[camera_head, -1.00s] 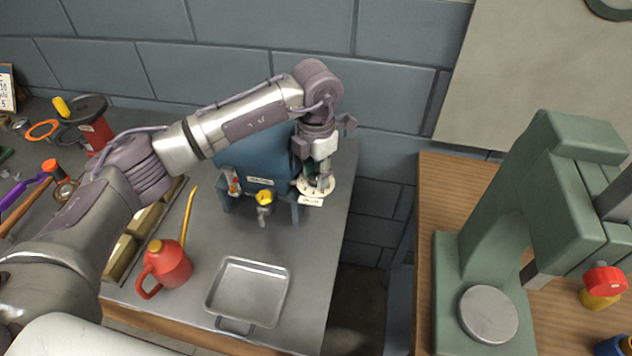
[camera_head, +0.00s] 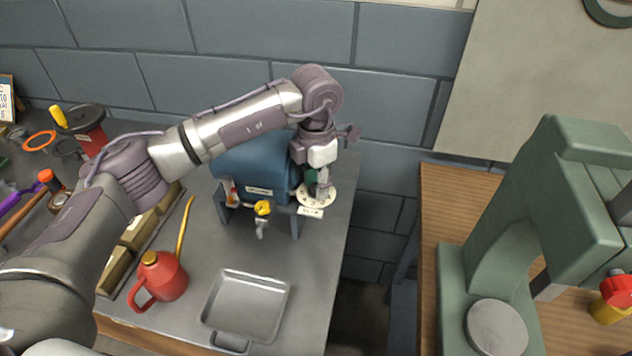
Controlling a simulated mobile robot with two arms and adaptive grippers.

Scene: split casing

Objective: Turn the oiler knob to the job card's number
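The oiler dial (camera_head: 318,195) is a pale round disc with marks around its edge, at the right end of a blue casing (camera_head: 240,165) on the grey bench. A small label (camera_head: 310,212) sits in front of it. My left gripper (camera_head: 323,188) points down over the dial from above, at its middle. The fingers and the knob overlap there, so I cannot tell whether they are shut on it. The job card (camera_head: 6,98) stands at the far left edge, cut off by the frame; part of a number shows. My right gripper is out of view.
A red oil can (camera_head: 160,278) and a grey metal tray (camera_head: 246,308) stand at the bench front. A yellow-handled tap (camera_head: 262,212) sits on the casing front. A green press (camera_head: 490,250) stands on a wooden table right, across a gap.

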